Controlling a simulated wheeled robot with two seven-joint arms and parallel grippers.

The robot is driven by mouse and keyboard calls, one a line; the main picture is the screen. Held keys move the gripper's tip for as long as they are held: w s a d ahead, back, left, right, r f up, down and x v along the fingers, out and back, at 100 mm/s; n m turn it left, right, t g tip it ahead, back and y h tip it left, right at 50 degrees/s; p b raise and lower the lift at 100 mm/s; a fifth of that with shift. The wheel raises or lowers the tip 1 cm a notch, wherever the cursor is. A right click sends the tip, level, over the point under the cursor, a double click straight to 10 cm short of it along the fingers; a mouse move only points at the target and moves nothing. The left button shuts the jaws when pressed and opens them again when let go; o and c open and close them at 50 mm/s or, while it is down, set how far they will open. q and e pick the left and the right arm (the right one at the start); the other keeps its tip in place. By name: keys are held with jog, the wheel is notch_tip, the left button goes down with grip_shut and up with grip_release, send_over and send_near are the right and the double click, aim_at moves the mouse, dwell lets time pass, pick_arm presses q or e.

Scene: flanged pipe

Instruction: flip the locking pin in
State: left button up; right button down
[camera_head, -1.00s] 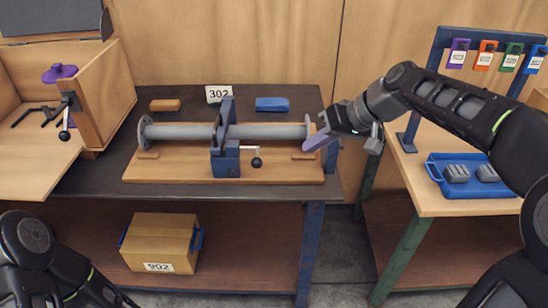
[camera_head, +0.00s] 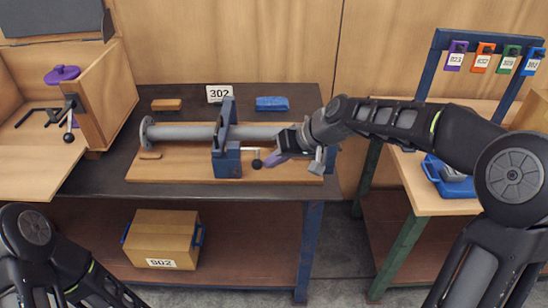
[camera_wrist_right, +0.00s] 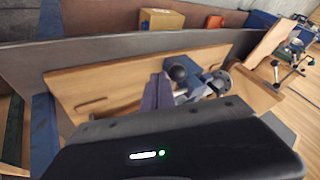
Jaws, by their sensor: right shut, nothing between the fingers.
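The flanged pipe (camera_head: 184,132) lies across a wooden board (camera_head: 180,168) on the dark workbench, held at its middle by a blue clamp (camera_head: 227,150). A pin with a black ball knob (camera_head: 257,164) sticks out to the right from the clamp's lower block. The knob also shows in the right wrist view (camera_wrist_right: 178,72). The right gripper hides the pipe's right end. My left arm shows at the lower left; its gripper is out of view.
A brown block (camera_head: 166,105), a 302 sign (camera_head: 219,93) and a blue block (camera_head: 272,103) stand behind the pipe. A blue tray (camera_head: 440,180) sits on the right table. A carton (camera_head: 160,240) is on the lower shelf.

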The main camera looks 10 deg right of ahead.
aim_at(255, 160)
jog(key=shift+a, duration=0.1)
jog(key=a, duration=0.2)
jog(key=w+a, duration=0.1)
jog(key=a, duration=0.1)
jog(key=shift+a, duration=0.2)
pick_arm(q)
jog(key=shift+r, duration=0.1)
pick_arm(e)
jog(key=shift+d, duration=0.1)
